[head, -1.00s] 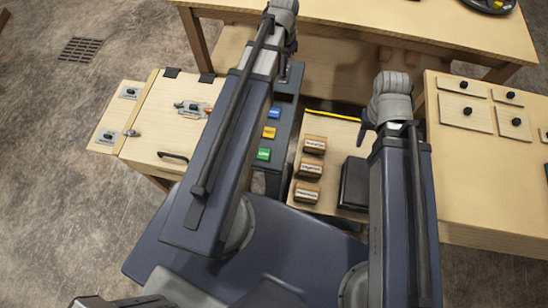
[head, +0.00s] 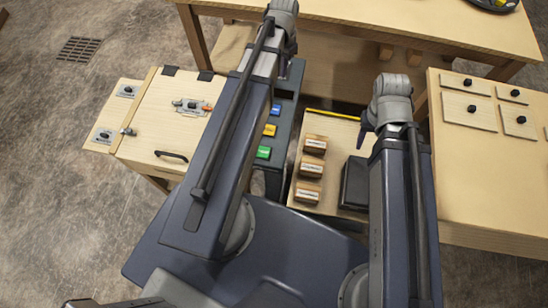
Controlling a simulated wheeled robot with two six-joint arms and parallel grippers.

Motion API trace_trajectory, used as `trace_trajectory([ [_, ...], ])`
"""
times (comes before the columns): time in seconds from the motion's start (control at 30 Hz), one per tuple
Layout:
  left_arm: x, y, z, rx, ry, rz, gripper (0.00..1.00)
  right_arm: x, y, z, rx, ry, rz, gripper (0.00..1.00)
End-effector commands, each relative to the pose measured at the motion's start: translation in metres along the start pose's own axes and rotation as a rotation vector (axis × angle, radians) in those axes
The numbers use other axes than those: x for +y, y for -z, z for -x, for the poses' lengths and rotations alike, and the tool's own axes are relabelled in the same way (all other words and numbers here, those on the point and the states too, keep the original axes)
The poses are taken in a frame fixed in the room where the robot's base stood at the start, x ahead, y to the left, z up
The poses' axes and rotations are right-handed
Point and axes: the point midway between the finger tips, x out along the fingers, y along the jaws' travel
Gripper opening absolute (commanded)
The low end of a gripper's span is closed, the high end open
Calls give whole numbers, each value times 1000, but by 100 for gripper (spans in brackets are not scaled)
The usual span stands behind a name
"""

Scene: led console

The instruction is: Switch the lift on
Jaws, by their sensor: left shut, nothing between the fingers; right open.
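Small switches on plates stand at the left edge of the pale wooden box: an upper switch plate (head: 127,91) and a lower switch plate (head: 104,136). Their labels are too small to read, so I cannot tell which one is the lift's. A dark console (head: 286,112) carries a blue button (head: 275,109), a yellow button (head: 269,130) and a green button (head: 263,152). My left arm crosses over part of this console.
The box lid has an orange-tipped latch (head: 192,106) and a black handle (head: 171,155). Several wooden blocks (head: 309,170) stand on a tray beside a black box (head: 354,184). A right-hand cabinet (head: 490,180) has knobbed panels. A long table (head: 400,25) stands behind. Floor is open at left.

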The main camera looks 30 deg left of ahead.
Motion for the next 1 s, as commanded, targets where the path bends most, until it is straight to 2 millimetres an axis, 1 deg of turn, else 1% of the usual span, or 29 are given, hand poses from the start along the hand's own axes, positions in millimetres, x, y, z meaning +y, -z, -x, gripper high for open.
trace_trajectory([
  [0.47,0,1,-1,0,0,0,0,0,0,-1,0,0,0,50],
  [1.0,-8,14,-1,1,0,0,0,0,0,-1,0,0,0,50],
])
